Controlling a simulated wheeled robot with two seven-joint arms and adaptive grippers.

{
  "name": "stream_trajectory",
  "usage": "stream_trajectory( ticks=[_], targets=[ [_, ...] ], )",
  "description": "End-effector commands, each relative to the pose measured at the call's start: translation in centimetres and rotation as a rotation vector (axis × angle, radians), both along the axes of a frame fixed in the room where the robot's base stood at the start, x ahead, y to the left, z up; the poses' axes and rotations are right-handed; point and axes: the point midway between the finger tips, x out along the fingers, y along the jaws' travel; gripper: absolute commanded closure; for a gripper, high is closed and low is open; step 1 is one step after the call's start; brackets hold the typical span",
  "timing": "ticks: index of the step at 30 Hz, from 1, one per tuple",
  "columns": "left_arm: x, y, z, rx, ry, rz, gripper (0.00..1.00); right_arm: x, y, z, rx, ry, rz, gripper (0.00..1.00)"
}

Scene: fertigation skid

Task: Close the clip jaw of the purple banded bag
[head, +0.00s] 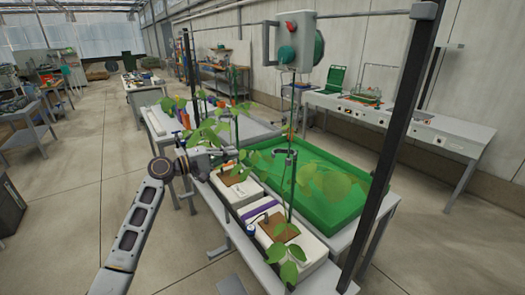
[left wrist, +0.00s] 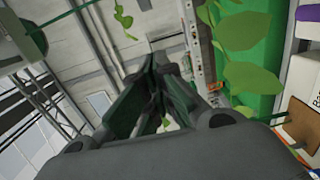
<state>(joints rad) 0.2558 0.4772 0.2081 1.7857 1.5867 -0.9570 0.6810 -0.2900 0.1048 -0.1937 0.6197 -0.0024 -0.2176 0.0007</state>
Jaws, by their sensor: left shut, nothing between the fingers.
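The purple banded bag (head: 308,246) is the nearer of two white bags on the bench in the head view, with a purple band (head: 262,208) and a brown patch. A plant rises from it along an upright line. A small dark clip (head: 286,154) sits on that line; I cannot tell whether its jaw is open. My left gripper (head: 232,153) is shut and empty, left of the clip and apart from it, above the farther bag (head: 225,190). In the left wrist view the fingers (left wrist: 158,62) meet, with leaves beside them. My right gripper is not in view.
A green tray (head: 335,222) lies right of the bags. A dark post (head: 392,150) stands at the bench's right side. A grey box with a green reel (head: 293,42) hangs above. Leaves (head: 208,133) surround my left gripper. The floor at left is open.

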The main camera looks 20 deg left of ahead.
Motion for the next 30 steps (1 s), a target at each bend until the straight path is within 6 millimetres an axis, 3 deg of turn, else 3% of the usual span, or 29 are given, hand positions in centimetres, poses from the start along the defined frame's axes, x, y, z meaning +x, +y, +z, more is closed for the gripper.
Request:
stream_trajectory(
  ticks=[17, 30],
  targets=[
    [0.4, -0.1, 0.3, -0.010, -0.001, 0.001, 1.00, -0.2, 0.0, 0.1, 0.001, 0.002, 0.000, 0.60],
    [3.6, -3.1, 0.4, -0.010, -0.001, 0.001, 1.00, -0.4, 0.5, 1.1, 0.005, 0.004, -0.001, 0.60]
  ],
)
